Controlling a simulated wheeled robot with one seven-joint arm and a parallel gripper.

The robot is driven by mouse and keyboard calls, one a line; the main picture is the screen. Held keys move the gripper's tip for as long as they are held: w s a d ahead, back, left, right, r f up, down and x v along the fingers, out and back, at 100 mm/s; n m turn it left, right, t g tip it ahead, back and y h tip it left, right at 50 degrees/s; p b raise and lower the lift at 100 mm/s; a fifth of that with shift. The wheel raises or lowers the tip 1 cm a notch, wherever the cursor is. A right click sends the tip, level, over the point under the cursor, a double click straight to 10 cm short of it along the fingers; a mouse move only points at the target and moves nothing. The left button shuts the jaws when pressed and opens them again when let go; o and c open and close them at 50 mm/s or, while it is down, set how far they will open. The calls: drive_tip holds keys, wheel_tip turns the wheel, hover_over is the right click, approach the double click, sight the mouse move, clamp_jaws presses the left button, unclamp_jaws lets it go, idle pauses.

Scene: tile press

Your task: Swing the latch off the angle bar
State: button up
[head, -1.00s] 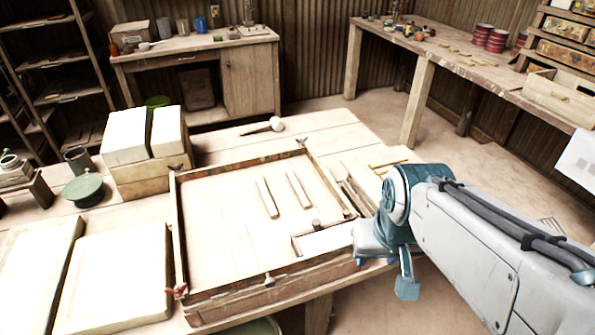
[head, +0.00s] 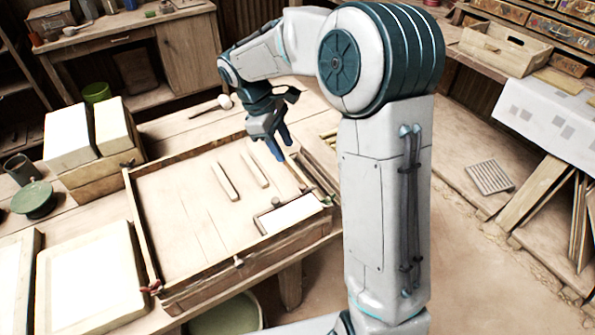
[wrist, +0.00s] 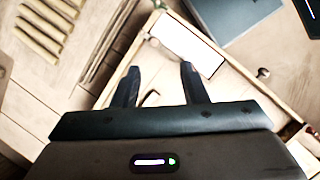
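The wooden press tray (head: 140,220) lies on the workbench. The dark L-shaped angle bar (head: 263,227) sits in its near right corner, around a white slab (head: 292,214). A small dark knob (head: 276,201) stands at the bar's back edge. A small dark greenish piece (head: 328,200) is on the tray's right rim; I cannot tell which small fitting is the latch. My gripper (head: 277,153) points down over the tray's back right side, beyond the bar. In the wrist view my gripper (wrist: 158,82) is open, with nothing between its fingers; the white slab (wrist: 187,45) shows beyond them.
A red fitting (head: 152,287) is at the tray's front left corner. Stacked pale blocks (head: 75,140) and a green round pot (head: 34,200) stand to the left. Yellowish strips (wrist: 42,30) lie beyond the tray's right side.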

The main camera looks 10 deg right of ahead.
sight(302, 186)
drive_tip(key=shift+n, duration=0.5)
drive_tip(key=x, duration=0.4)
drive_tip(key=w+p+x, duration=0.1)
drive_tip(key=x, duration=0.4)
drive_tip(key=w+p+x, duration=0.1)
drive_tip(key=x, duration=0.4)
drive_tip(key=shift+a+f, duration=0.15)
drive_tip(key=shift+f, duration=0.1)
clamp_jaws()
